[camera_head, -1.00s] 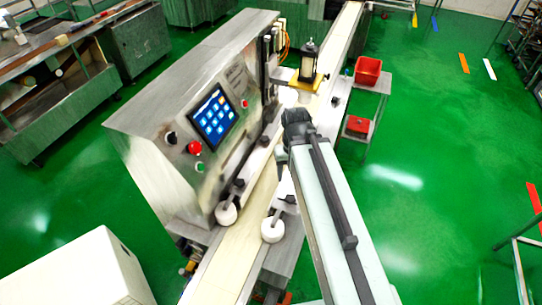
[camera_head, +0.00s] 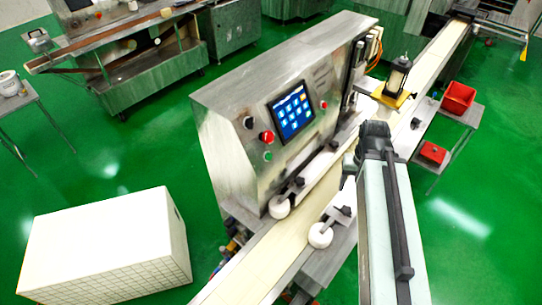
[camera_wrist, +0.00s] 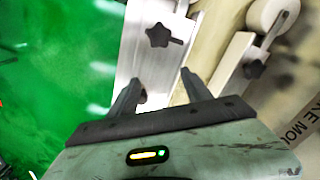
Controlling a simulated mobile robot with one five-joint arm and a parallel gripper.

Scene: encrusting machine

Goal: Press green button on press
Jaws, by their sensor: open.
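The press is a steel machine (camera_head: 225,145) with a slanted front panel, left of my arm in the head view. Its green button (camera_head: 267,156) is small and sits low on the panel, below the red button (camera_head: 266,137) and left of the blue touch screen (camera_head: 292,112). My gripper is hidden behind my arm's end in the head view. In the wrist view my gripper (camera_wrist: 162,88) is open and empty, its two fingers apart over the machine's side rail (camera_wrist: 150,55). It is well apart from the green button, which does not show in the wrist view.
A pale conveyor belt (camera_head: 262,257) runs along the press, with white rollers (camera_head: 320,235) and black knobs beside it. A white box (camera_head: 105,240) stands at the left front. Red bins (camera_head: 458,98) sit on a stand at the right. Green floor between box and press is clear.

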